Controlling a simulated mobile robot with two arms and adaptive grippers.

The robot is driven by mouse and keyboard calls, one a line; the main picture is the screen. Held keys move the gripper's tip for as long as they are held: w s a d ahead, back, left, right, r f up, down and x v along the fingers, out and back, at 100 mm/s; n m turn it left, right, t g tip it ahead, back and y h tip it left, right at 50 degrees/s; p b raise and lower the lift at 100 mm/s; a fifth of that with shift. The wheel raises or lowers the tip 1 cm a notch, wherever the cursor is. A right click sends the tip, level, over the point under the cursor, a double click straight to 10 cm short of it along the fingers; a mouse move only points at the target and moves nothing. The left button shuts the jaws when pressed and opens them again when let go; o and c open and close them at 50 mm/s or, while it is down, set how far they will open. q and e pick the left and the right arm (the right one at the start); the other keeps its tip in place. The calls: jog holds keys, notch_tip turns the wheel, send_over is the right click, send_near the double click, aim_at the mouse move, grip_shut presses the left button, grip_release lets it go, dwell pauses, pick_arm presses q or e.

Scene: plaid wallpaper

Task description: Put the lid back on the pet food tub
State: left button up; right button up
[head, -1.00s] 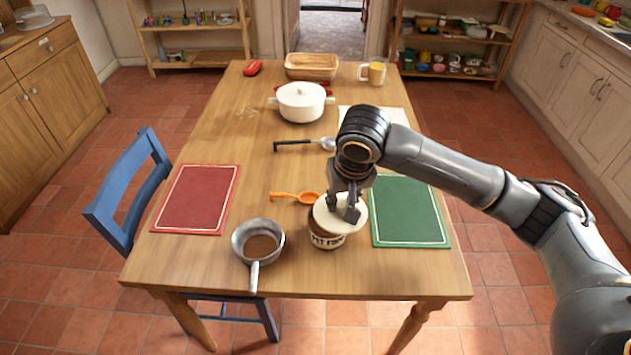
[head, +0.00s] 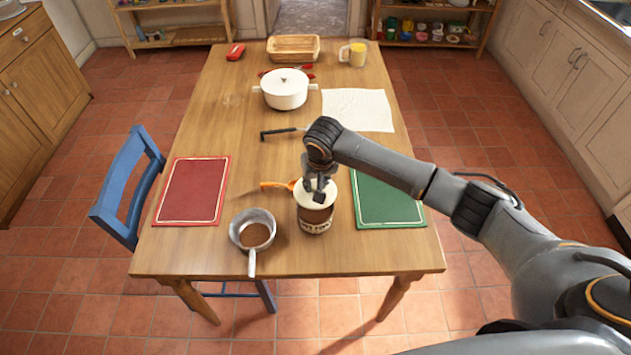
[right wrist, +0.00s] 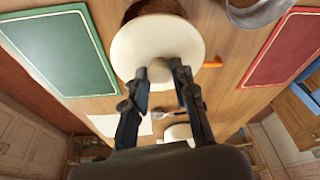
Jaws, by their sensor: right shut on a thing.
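In the right wrist view, the gripper fingers (right wrist: 158,70) are at the lid's knob, and the lid (right wrist: 145,38) leaves part of the tub's brown opening (right wrist: 150,8) uncovered. The lid is off-centre; any gap beneath is hard to judge. My left gripper is out of view.
A metal pan (head: 253,230) with brown contents stands left of the tub. An orange scoop (head: 275,185) lies behind it. A green mat (head: 388,203) is to the right, a red mat (head: 193,191) to the left. A white pot (head: 284,90) stands farther back.

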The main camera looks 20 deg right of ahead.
notch_tip(320, 180, down, 3)
jog(key=b, duration=0.3)
jog(key=shift+f, duration=0.95)
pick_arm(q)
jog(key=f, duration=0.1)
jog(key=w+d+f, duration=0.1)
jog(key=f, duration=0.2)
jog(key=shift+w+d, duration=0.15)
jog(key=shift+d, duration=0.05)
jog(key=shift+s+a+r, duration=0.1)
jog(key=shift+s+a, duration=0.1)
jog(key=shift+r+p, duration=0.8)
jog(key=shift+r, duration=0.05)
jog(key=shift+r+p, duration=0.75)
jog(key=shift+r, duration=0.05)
pick_arm(e)
jog(key=shift+f, duration=0.15)
dwell(0.7)
dwell(0.4)
